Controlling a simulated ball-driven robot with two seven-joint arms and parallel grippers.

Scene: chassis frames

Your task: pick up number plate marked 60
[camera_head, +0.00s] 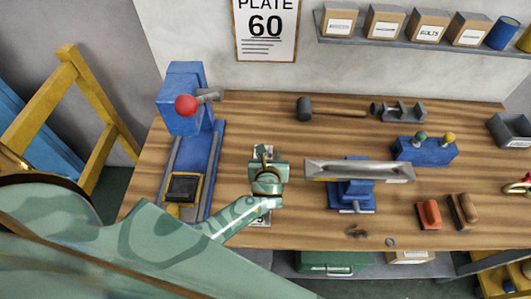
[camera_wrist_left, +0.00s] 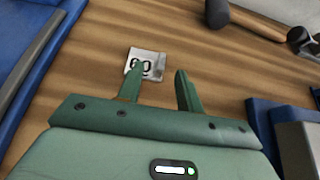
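A small white number plate (camera_wrist_left: 150,57) lies on the wooden bench in the left wrist view. Its dark digits are partly covered by one finger; the last looks like a 0. In the head view, a white plate (camera_head: 257,150) shows just behind my left gripper (camera_head: 267,157), mostly hidden by it. Another pale plate (camera_head: 260,220) lies nearer the front, partly under my left arm, its marking unclear. In the wrist view my left gripper (camera_wrist_left: 160,70) is open and empty, with the plate beyond and beside its left finger. My right gripper is not in view.
A wall poster (camera_head: 265,27) reads "PLATE 60". A blue press (camera_head: 188,105) stands left of the gripper. A blue vise holding a metal bar (camera_head: 360,171) stands to the right. A mallet (camera_head: 305,109) lies behind. Brushes (camera_head: 429,214) lie at the right front.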

